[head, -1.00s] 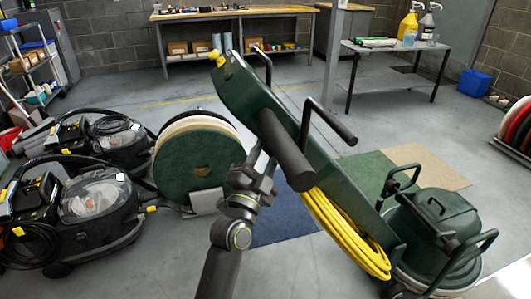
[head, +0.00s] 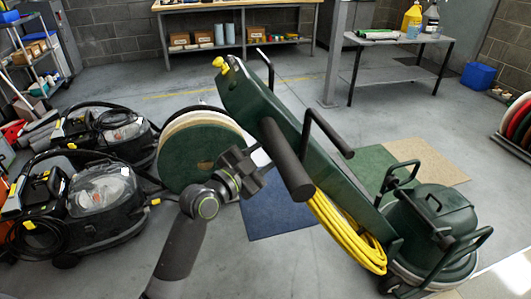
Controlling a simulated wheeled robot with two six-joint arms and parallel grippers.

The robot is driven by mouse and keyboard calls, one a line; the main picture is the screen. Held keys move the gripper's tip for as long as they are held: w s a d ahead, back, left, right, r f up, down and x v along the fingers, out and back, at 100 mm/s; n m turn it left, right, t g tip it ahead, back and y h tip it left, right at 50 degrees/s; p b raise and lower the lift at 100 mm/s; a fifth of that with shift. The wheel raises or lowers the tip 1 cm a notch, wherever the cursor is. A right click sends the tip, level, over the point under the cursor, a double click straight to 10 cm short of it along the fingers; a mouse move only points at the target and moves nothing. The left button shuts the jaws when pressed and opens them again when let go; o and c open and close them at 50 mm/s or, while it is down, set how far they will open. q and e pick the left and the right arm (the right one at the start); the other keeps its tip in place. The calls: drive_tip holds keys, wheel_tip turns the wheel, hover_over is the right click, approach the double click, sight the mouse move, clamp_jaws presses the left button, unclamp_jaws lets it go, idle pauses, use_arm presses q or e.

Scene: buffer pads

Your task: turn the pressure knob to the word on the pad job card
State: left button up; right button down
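A green floor machine (head: 432,222) stands at the right, its long handle (head: 262,110) leaning up to the left. A small yellow part (head: 221,64) sits at the handle's upper end; I cannot tell whether it is the pressure knob. No readable job card or knob lettering shows. Large round pads (head: 190,160) stand upright left of the handle. My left gripper (head: 250,172) is in front of the pads' right edge and left of the handle's thick dark grip; its fingers are too unclear to tell open from shut. My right gripper is out of view.
Two black vacuum machines (head: 95,205) crowd the left. A yellow cord (head: 345,230) hangs on the floor machine. Blue (head: 275,215), green and tan mats lie on the floor behind the handle. A bench (head: 235,8) and a side table (head: 395,42) stand at the back.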

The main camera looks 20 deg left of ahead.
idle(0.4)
use_arm(q)
drive_tip(key=o, duration=1)
drive_tip(key=r+v, duration=0.1)
drive_tip(key=v, duration=1.6)
drive_tip(key=shift+a+f, duration=0.25)
drive_tip(key=shift+f, duration=0.1)
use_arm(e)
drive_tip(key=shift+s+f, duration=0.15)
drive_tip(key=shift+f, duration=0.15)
use_arm(q)
drive_tip(key=shift+s, duration=0.1)
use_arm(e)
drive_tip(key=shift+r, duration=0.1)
